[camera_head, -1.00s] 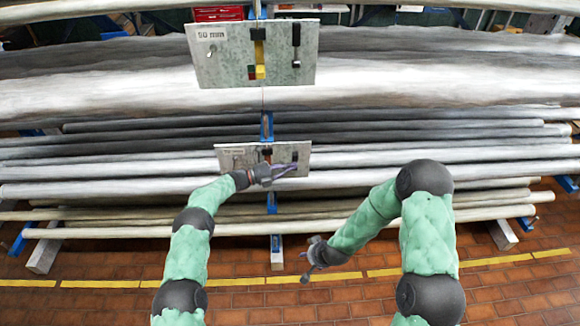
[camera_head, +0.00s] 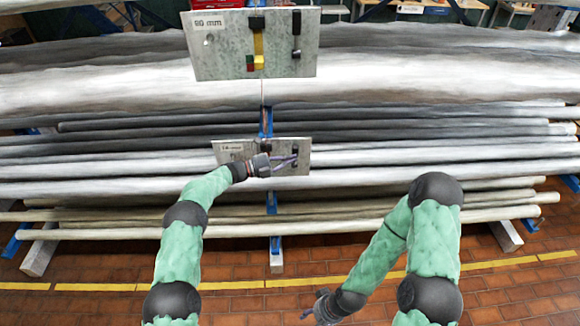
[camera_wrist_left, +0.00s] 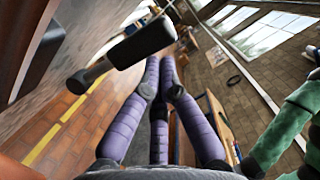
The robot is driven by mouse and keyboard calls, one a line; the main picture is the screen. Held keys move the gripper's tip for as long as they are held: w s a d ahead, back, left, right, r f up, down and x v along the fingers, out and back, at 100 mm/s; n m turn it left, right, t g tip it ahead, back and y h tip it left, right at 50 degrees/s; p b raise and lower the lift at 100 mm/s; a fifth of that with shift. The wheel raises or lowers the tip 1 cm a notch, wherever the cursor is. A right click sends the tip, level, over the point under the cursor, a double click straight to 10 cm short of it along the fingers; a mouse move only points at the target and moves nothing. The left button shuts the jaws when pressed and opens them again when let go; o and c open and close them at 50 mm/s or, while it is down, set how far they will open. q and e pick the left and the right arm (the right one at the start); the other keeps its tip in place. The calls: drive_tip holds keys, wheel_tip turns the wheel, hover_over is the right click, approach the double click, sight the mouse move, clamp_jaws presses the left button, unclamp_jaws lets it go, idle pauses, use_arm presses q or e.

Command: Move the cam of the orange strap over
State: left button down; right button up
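The lower grey board (camera_head: 232,148) hangs on the blue mast, with dark fittings near its top and a black lever-like piece (camera_head: 295,149) at its right. My left gripper (camera_head: 296,160) is in front of this board, its purple fingers pointing right and overlapping the black piece. The gripper and wrist cover the middle of the board, and I cannot make out the orange strap. In the left wrist view a black lever (camera_wrist_left: 140,43) with a grey stub is left of the fingertips (camera_wrist_left: 161,62), which are drawn together with nothing visible between them. My right gripper (camera_head: 312,312) is low, above the floor.
An upper board (camera_head: 215,60), marked as a millimetre size, carries a yellow strap (camera_head: 258,42) with red and green parts and a black lever (camera_head: 296,32). Long grey pipes (camera_head: 430,155) lie behind the boards. The brick floor (camera_head: 230,305) in front is clear.

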use_arm(q)
drive_tip(key=b, duration=0.2)
drive_tip(key=shift+w+r+b, duration=0.2)
drive_tip(key=shift+w+b, duration=0.1)
idle(0.3)
